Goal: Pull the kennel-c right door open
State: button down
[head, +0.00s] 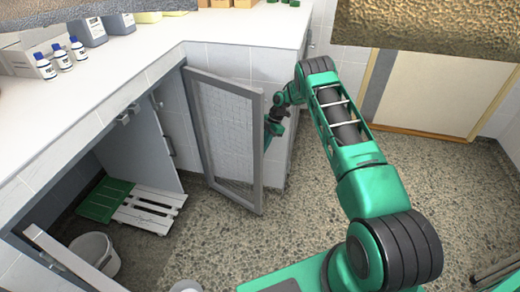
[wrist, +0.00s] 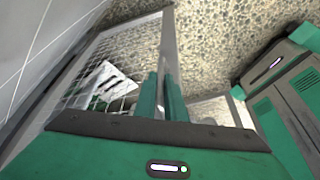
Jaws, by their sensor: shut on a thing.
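The kennel door (head: 253,150), a grey frame with a wire-mesh panel, stands swung well out from the counter front on the right side of the kennel opening. It also shows in the wrist view (wrist: 169,40), with its frame bar running down between my fingers. My gripper (head: 272,124) is at the door's free edge, on its right side. In the wrist view my green fingers (wrist: 161,92) are closed around the frame bar. The fingertips are small and partly hidden by the door in the head view. I cannot read any kennel label.
Inside the kennel are a green and white slatted board (head: 150,211) and a grey divider panel (head: 138,140). A white bucket (head: 94,252) stands lower left, beside another door frame (head: 62,257). Bottles (head: 62,59) stand on the white counter (head: 95,90). Speckled floor (head: 310,200) is clear around the door.

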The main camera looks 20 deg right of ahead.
jog(key=shift+w+a+r, duration=0.15)
jog(key=shift+w+a, duration=0.25)
jog(key=shift+w, duration=0.15)
jog(key=c, duration=1.9)
grip_release()
jog(key=shift+o, duration=0.2)
jog(key=shift+s+d, duration=0.15)
jog(key=shift+d, duration=0.3)
